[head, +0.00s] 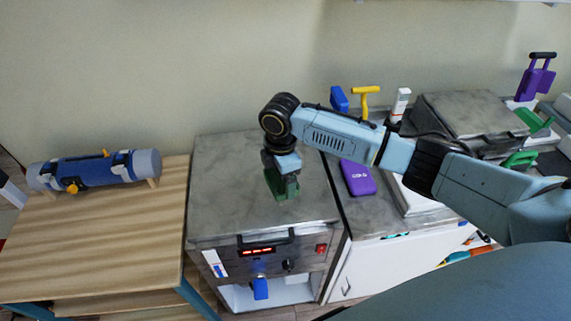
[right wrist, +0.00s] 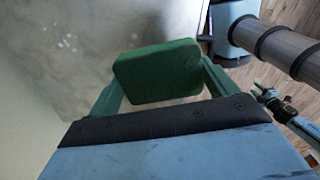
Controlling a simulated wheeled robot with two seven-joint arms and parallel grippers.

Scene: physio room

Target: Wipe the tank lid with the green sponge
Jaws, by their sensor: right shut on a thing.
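The tank (head: 260,262) is a metal box with a control panel on its front, and its flat grey lid (head: 228,165) is on top. My right gripper (head: 284,190) points down over the middle of the lid. It is shut on the green sponge (right wrist: 158,72), which shows between the two green fingers in the right wrist view. In the head view the sponge is mostly hidden by the fingers, and I cannot tell whether it touches the lid. Faint pale spots (right wrist: 68,43) show on the lid in the right wrist view.
A wooden table (head: 95,225) with a blue roll-shaped device (head: 95,170) stands left of the tank. On the right, a counter holds a purple pack (head: 357,178), a yellow-handled tool (head: 365,92), a white bottle (head: 401,103) and a second metal unit (head: 470,112). A black handle (head: 265,238) sits at the tank's front edge.

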